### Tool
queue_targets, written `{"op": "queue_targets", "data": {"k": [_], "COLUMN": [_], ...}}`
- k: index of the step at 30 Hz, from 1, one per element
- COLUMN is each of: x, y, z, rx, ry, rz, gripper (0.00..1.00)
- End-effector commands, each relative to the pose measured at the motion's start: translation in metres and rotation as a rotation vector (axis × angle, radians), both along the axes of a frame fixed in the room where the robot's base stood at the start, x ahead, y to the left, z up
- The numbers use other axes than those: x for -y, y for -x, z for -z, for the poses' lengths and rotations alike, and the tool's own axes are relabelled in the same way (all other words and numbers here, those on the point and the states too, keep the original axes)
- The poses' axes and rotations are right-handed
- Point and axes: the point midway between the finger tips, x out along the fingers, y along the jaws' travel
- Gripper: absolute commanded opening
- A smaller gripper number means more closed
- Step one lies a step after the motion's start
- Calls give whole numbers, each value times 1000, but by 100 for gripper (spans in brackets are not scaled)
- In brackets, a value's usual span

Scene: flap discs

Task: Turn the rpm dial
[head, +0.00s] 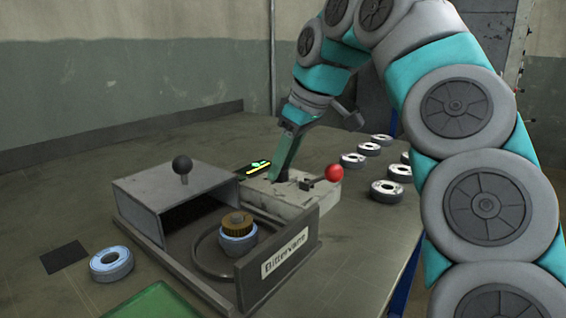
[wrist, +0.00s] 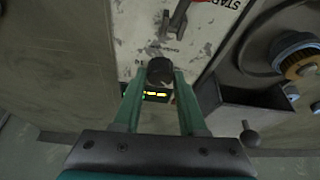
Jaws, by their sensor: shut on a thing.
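The rpm dial is a dark round knob (wrist: 160,71) on the worn light-grey control box in the wrist view. My gripper (wrist: 160,88) has its two green fingers on either side of the knob and is shut on it. In the head view my gripper (head: 285,178) reaches down to the control box (head: 305,203), and its fingers hide the knob. A small display with lit yellow-green segments (wrist: 155,94) shows between the fingers in the wrist view. The display also shows behind the box in the head view (head: 259,167).
A red-ball lever (head: 334,173) sticks up on the box, right of my gripper. A grey metal hood (head: 180,195) with a black knob stands left. A flap disc sits on a spindle (head: 238,232). Several discs (head: 386,190) lie at right, and one (head: 111,264) at left.

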Motion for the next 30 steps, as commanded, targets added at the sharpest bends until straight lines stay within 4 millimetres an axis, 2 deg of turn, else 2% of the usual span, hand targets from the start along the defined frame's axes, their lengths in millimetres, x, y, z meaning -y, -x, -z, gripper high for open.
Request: {"op": "queue_targets", "data": {"k": [11,30], "x": [1,-2], "y": [1,2], "z": [4,3], "rx": [-2,-3], "ry": [4,6], "rz": [140,728], "gripper": [0,0]}}
